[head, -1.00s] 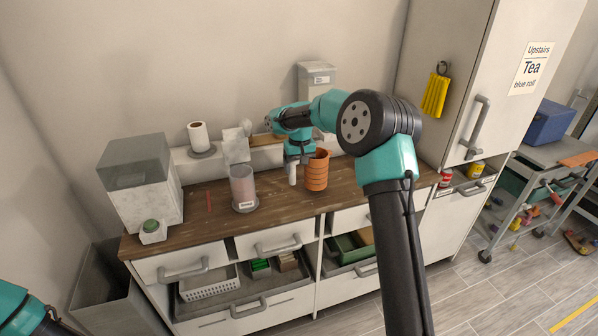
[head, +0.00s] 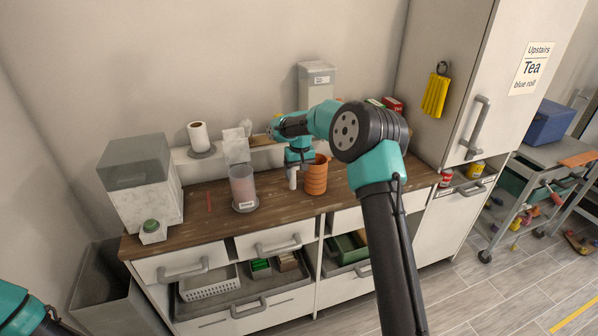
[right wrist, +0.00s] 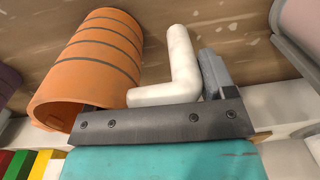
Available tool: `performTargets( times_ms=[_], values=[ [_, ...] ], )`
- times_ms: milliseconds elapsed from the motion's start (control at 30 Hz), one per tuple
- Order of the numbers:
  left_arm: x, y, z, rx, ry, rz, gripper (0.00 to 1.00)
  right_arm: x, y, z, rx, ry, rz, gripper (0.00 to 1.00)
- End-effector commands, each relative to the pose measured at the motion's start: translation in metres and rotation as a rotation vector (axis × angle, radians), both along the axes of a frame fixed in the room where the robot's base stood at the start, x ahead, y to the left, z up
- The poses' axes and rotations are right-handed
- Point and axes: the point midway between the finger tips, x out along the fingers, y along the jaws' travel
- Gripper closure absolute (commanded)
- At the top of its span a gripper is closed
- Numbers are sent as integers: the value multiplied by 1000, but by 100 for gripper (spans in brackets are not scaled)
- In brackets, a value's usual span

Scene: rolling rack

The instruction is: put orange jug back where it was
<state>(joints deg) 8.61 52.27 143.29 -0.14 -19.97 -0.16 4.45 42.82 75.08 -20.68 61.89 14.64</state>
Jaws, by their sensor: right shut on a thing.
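The orange jug (head: 316,176) is upright at the wooden counter (head: 285,208), in the middle of the head view. It is banded with dark rings and has a white handle (head: 293,180). In the right wrist view the orange jug (right wrist: 88,60) shows its open mouth, with the white handle (right wrist: 175,75) by the dark jaw. My right gripper (head: 297,166) is shut on the jug at its handle. I cannot tell whether the jug's base touches the counter. My left arm shows only at the lower left corner; its gripper is out of view.
A pink-filled clear canister (head: 243,188) stands left of the jug. A paper roll (head: 198,136) and a white packet (head: 236,147) are on the raised shelf behind. A large grey-lidded bin (head: 140,180) is at the left end. The counter's front middle is bare.

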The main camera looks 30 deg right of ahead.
Motion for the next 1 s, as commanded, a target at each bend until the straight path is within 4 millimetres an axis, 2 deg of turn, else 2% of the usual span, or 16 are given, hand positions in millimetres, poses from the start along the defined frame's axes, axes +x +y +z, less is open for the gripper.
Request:
performTargets(
  times_ms=[333,367,500,600,867,1000],
  values=[
    [0,0,0,0,0,0,0,0,0,-3,0,-2,0,89],
    [0,0,0,0,0,0,0,0,0,-3,0,-1,0,21],
    [0,0,0,0,0,0,0,0,0,-3,0,-1,0,7],
    [0,0,0,0,0,0,0,0,0,-2,0,-1,0,0],
    [0,0,0,0,0,0,0,0,0,-1,0,-1,0,0],
    [0,0,0,0,0,0,0,0,-1,8,-1,-4,0,0]
  ],
)
